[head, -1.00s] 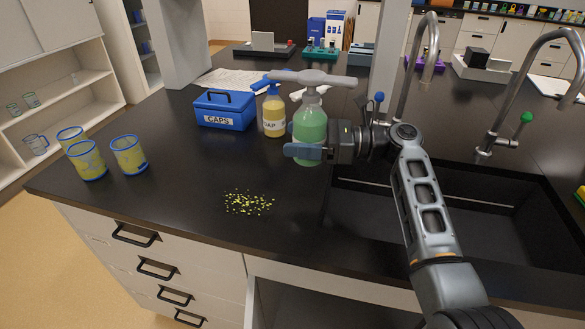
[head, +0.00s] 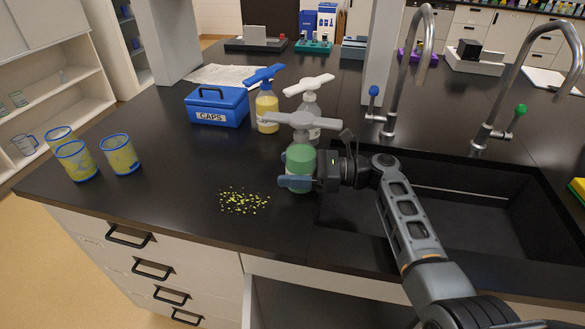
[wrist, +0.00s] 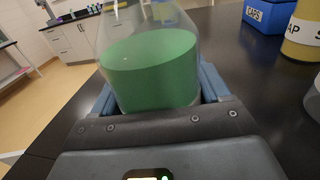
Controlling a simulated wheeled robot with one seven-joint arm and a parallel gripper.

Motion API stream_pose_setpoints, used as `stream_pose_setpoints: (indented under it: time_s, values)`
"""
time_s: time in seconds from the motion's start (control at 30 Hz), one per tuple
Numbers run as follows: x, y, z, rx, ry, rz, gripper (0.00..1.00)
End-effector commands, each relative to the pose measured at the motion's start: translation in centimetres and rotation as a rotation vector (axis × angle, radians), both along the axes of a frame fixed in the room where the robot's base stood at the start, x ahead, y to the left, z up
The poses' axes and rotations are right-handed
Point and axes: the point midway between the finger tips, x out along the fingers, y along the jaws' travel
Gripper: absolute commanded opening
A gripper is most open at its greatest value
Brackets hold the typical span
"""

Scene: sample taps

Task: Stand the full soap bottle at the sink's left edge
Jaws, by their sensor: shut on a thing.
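My gripper (head: 299,183) is shut on a clear bottle of green liquid (head: 300,162) with a grey pump top. The bottle is upright just left of the sink (head: 440,195), near its left edge. I cannot tell whether its base touches the counter. In the wrist view my gripper's blue fingers (wrist: 155,92) flank the green bottle (wrist: 150,65). Behind it stand a yellow bottle with a blue pump (head: 267,110) and a clear bottle with a white pump (head: 309,102), partly hidden by the held bottle's top.
A blue CAPS box (head: 216,106) stands at the back left. Several yellow-tinted beakers (head: 121,155) stand at the left. Yellow-green bits (head: 243,201) lie on the counter just left of the held bottle. Two taps (head: 392,125) rise behind the sink.

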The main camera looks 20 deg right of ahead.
Motion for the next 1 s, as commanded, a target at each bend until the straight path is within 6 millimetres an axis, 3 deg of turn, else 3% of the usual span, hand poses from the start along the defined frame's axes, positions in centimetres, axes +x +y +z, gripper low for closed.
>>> stream_pose_setpoints:
  time_s: [0.27,0.3,0.53,0.83,1.0]
  values:
    - [0.1,0.0,-0.1,0.001,-0.003,0.0,0.14]
    - [0.0,0.0,-0.2,0.0,-0.001,0.0,0.77]
    - [0.0,0.0,-0.2,0.0,0.0,0.0,0.99]
    - [0.0,0.0,0.2,0.0,0.0,-0.001,1.0]
    - [-0.9,-2.1,0.3,0.0,0.0,-0.004,1.0]
